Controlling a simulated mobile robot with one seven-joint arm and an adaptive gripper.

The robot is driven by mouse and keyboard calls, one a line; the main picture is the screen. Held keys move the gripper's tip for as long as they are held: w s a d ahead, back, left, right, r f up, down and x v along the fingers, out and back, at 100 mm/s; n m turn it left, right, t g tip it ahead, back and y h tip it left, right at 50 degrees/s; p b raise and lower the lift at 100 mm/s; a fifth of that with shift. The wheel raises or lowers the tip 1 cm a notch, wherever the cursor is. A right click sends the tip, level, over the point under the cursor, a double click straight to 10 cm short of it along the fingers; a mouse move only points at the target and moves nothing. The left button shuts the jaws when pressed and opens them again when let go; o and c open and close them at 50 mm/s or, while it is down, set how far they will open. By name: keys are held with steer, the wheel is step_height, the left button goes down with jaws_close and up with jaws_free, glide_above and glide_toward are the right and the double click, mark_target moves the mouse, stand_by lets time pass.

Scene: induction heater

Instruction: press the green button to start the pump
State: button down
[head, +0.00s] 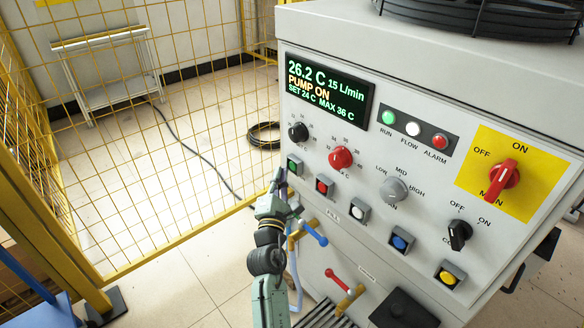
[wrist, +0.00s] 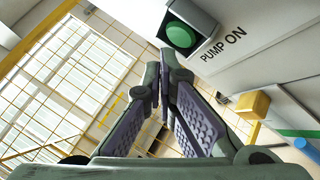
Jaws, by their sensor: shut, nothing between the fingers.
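The green button (head: 294,165) sits in a square dark housing at the left end of the panel's button row. In the wrist view the green button (wrist: 184,37) shows large, with "PUMP ON" printed beside it. My gripper (head: 279,177) is shut and empty, its fingertips just left of and below the button. In the wrist view my gripper's tips (wrist: 167,62) meet just below the housing's lower edge. I cannot tell whether they touch it. The display (head: 327,88) reads "PUMP ON", 26.2 C and 15 L/min. The green RUN lamp (head: 389,117) looks lit.
A red button (head: 324,185) is right of the green one, with knobs above. A blue-handled valve (head: 313,232) and a red-handled valve (head: 340,282) stick out below. A yellow mesh fence (head: 130,150) stands left. Floor between fence and cabinet is mostly clear, with a black cable.

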steer(key=s+a+b, duration=0.1)
steer(key=a, duration=0.1)
steer(key=s+a+b, duration=0.1)
steer(key=shift+s+a, duration=0.35)
steer(key=shift+a, duration=0.05)
steer(key=shift+a, duration=0.1)
steer(key=s+a+b, duration=0.4)
steer(key=s+a, duration=0.2)
steer(key=a, duration=0.2)
steer(key=shift+s+a, duration=0.25)
steer(key=shift+a, duration=0.1)
stand_by(0.5)
